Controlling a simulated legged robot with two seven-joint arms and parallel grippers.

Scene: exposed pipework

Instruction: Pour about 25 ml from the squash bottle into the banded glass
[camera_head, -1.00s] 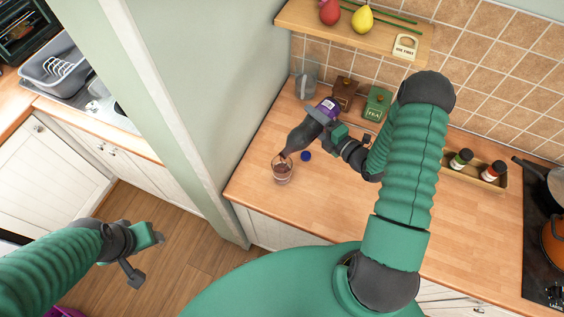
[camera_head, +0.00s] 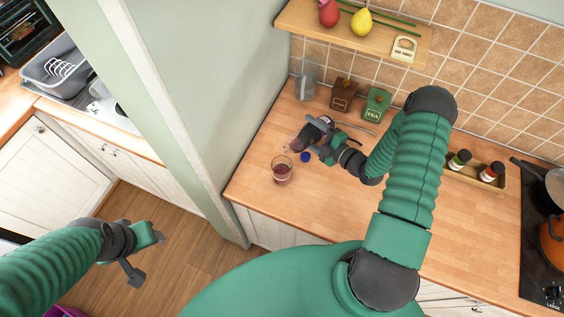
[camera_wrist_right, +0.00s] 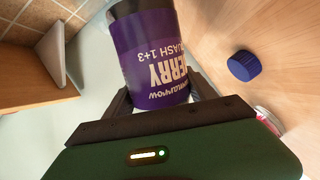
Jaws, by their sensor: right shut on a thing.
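The squash bottle (camera_head: 307,139), dark with a purple label, is gripped by my right gripper (camera_head: 325,146) above the counter. In the right wrist view its label (camera_wrist_right: 160,58) sits between the fingers. The banded glass (camera_head: 282,172) stands upright on the counter with dark red liquid in its lower part; the bottle is above and right of it in the picture, apart from it. Part of the glass shows at the right edge of the wrist view (camera_wrist_right: 268,120). The bottle's mouth is hard to make out. My left gripper (camera_head: 146,257) is open and empty, over the floor.
A blue cap (camera_head: 305,157) lies on the counter (camera_head: 330,205) beside the glass. Brown and green tins (camera_head: 377,102) and a clear jug (camera_head: 305,86) stand at the back near the wall. A spice tray (camera_head: 475,176) and the hob are right. The front counter is clear.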

